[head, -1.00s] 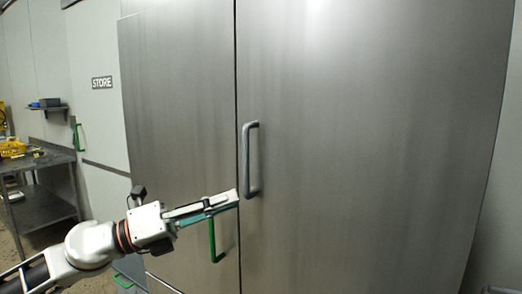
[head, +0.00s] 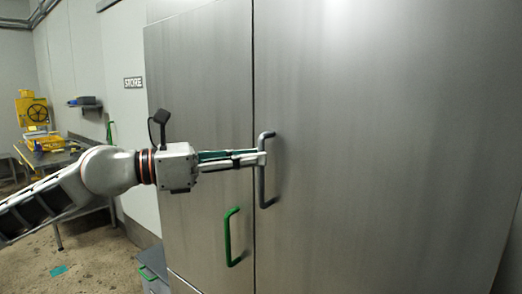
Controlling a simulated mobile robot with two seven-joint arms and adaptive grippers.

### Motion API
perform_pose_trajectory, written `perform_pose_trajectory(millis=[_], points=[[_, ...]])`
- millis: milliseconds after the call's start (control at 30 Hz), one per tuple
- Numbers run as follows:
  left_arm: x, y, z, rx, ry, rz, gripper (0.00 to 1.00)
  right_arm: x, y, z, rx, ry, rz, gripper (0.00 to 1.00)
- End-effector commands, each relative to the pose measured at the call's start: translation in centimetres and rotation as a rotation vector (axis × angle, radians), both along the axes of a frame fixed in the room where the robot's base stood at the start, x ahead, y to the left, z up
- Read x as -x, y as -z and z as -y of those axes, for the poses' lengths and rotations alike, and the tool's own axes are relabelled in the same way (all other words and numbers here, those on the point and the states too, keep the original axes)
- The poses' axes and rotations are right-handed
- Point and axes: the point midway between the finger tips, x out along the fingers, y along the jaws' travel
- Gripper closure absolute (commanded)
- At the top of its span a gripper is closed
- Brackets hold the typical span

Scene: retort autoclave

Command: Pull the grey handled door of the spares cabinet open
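The spares cabinet is tall brushed steel with two doors. The grey handle (head: 267,188) is an upright bar on the right door (head: 390,150), close to the seam. The left door (head: 205,90) carries a green handle (head: 229,238) lower down. Both doors look closed. My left gripper (head: 262,158) reaches in from the left, with its fingertips at the upper part of the grey handle. The fingers look close together, but whether they grip the bar cannot be told. My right gripper is not in view.
A metal workbench (head: 58,155) with yellow items stands at the left. A small wall shelf (head: 86,104) and a STORE sign (head: 133,82) are behind. A low grey box with a green handle (head: 150,275) sits at the cabinet's lower left. Open floor (head: 85,255) lies at left.

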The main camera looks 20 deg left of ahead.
Motion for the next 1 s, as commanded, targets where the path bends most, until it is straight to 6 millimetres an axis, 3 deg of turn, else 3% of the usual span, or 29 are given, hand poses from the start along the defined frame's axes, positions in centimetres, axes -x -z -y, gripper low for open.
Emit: perform_pose_trajectory(millis=[200,533,600,1000], points=[[-1.2,-0.1,1.7,0.001,0.0,-0.001,0.84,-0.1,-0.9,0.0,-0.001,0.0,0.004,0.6],[-1.5,0.1,2.0,0.001,0.0,-0.002,0.84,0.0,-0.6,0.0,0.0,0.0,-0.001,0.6],[-1.5,0.1,1.9,0.001,0.0,-0.002,1.0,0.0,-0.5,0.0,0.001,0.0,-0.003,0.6],[-1.6,0.0,2.1,0.001,-0.001,-0.001,1.0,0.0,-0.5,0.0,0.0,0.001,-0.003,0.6]])
